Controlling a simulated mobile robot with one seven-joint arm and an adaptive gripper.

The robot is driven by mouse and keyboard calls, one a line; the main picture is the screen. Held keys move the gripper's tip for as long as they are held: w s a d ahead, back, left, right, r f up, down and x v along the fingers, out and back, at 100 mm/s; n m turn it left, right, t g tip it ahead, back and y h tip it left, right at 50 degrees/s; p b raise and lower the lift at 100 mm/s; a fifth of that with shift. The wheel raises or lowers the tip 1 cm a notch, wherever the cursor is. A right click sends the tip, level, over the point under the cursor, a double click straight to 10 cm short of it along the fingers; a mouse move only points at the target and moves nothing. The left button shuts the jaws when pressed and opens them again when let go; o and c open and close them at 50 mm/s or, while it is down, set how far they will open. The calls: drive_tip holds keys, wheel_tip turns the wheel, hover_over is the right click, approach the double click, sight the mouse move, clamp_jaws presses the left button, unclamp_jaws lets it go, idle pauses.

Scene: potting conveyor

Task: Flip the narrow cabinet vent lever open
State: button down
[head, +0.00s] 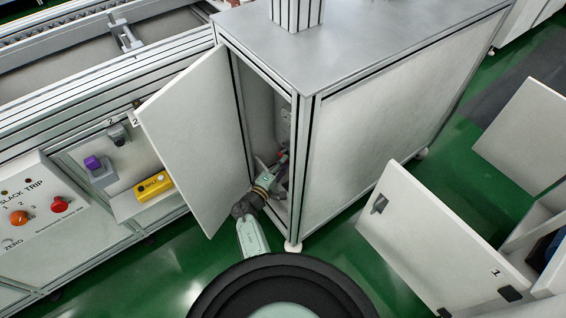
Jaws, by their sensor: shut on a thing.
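The narrow cabinet (335,160) stands in the middle with its white door (200,140) swung open to the left. My arm reaches through the narrow door opening, low and from the front. My gripper (283,160) is inside the cabinet near its right inner side, small and partly hidden by my own wrist. The lever's shape and angle cannot be made out. A pale upright fitting (283,122) is on the inner wall just above the gripper.
The open door edge and the cabinet's front post (300,170) bound my arm closely. At left are a control panel (40,205) with buttons and a shelf with a yellow box (154,187). Another open white door (440,240) stands at right. Green floor lies between.

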sight(281, 155)
drive_tip(key=shift+r, duration=0.15)
drive_tip(key=r+n+g+p, duration=0.1)
drive_tip(key=n+p, duration=0.1)
drive_tip(key=r+n+g+p, duration=0.1)
drive_tip(key=n+p, duration=0.1)
drive_tip(key=p, duration=0.1)
drive_tip(key=w+r+n+p, duration=0.1)
drive_tip(key=n+p, duration=0.1)
drive_tip(key=shift+a+g+y, duration=0.3)
drive_tip(key=shift+a+g, duration=0.05)
drive_tip(key=shift+g, duration=0.05)
drive_tip(key=shift+w+a+r+n+g+h+p, duration=0.25)
drive_tip(key=shift+n+g+p, duration=0.2)
drive_tip(key=shift+n, duration=0.4)
drive_tip(key=shift+w+a+r+n+g+h+p, duration=0.15)
drive_tip(key=shift+w+n+g+p, duration=0.3)
drive_tip(key=shift+n, duration=0.45)
drive_tip(key=shift+w+a+r+n+g+h+p, duration=0.1)
drive_tip(key=shift+w+a+n+g+p, duration=0.15)
drive_tip(key=shift+n+g, duration=0.5)
drive_tip(key=c, duration=1.6)
unclamp_jaws()
drive_tip(key=shift+s+f, duration=0.1)
drive_tip(key=shift+d, duration=0.1)
